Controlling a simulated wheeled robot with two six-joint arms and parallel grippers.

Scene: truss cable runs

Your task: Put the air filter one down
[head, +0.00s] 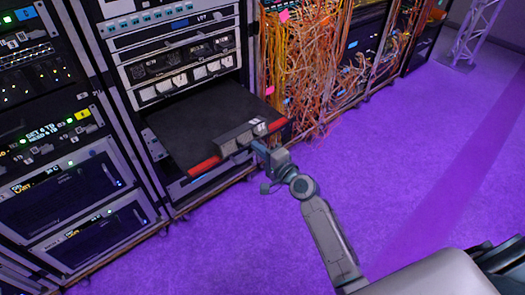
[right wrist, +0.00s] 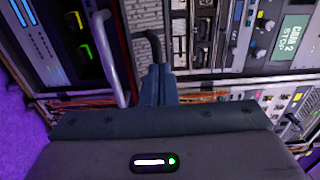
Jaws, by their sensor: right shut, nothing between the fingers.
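No object that I can clearly name as the air filter shows. A flat black unit (head: 215,115) with red front corners sticks out of the rack in the head view. It may be a drawer or tray; I cannot tell. My right gripper (head: 262,148) is at its front edge, close to the small grey block there; contact is unclear. In the right wrist view the right gripper (right wrist: 155,85) has its fingers together with nothing held. A grey ribbed panel and a dark curved handle (right wrist: 155,45) show just beyond the fingertips. My left gripper is out of view.
An equipment rack (head: 170,50) stands behind the black unit. Another rack (head: 60,140) with lit panels is at the left. Orange cables (head: 300,70) hang in a dense bundle at the right. The purple floor (head: 410,160) is clear, with a truss (head: 475,35) far off.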

